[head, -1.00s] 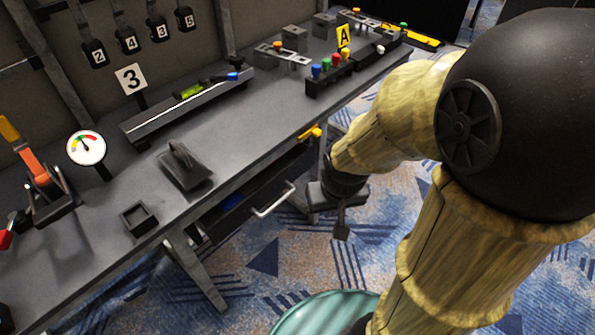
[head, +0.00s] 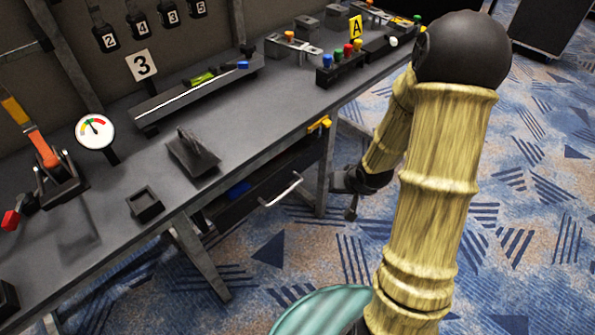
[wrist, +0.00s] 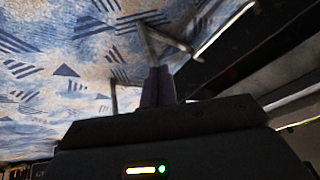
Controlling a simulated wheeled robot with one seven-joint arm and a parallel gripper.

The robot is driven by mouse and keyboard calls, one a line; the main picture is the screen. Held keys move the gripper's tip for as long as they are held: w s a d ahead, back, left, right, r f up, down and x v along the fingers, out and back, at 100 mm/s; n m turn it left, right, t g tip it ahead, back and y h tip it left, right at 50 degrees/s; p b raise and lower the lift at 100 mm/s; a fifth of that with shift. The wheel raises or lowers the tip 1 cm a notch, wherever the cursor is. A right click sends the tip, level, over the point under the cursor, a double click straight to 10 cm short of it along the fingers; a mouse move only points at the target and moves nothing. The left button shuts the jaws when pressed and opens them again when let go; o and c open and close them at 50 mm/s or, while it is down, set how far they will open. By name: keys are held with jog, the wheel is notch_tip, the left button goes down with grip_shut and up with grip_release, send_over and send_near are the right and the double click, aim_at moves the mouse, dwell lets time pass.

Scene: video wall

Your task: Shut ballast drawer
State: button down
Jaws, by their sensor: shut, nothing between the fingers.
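The ballast drawer (head: 254,202) hangs under the bench in the head view, dark, with a pale bar handle (head: 284,191) on its front. It stands partly out, and a blue thing (head: 238,189) shows inside. My gripper (head: 351,213) is to the right of the handle, beyond the bench leg in the picture, apart from the handle and pointing down. In the wrist view my two fingers (wrist: 158,88) are together with nothing between them. A pale bar (wrist: 225,32), probably the handle, shows at upper right there, apart from the fingers.
The bench top (head: 240,135) carries a gauge (head: 95,130), a small open box (head: 145,204) and a row of coloured knobs (head: 342,62). A yellow piece (head: 320,123) sits at its front edge. A bench leg (head: 325,175) stands between drawer and gripper. Carpet in front is open.

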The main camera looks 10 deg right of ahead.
aim_at(290, 163)
jog(key=w+a+f+m+t+y+b, duration=0.1)
jog(key=w+f+m+t+y+b, duration=0.1)
jog(key=f+m+t+y, duration=0.4)
jog(key=w+m+t+y, duration=0.1)
jog(key=m+t+y, duration=0.2)
jog(key=shift+a+f, duration=0.25)
jog(key=shift+f, duration=0.1)
jog(key=shift+w+a, duration=0.1)
jog(key=b+x, duration=0.2)
jog(key=x, duration=1.1)
jog(key=shift+w+a+r, duration=0.1)
jog(key=shift+w+a, duration=0.15)
jog(key=shift+w, duration=0.1)
jog(key=x, duration=0.4)
jog(key=shift+w+a+r, duration=0.1)
jog(key=shift+w+r, duration=0.1)
jog(key=shift+r, duration=0.1)
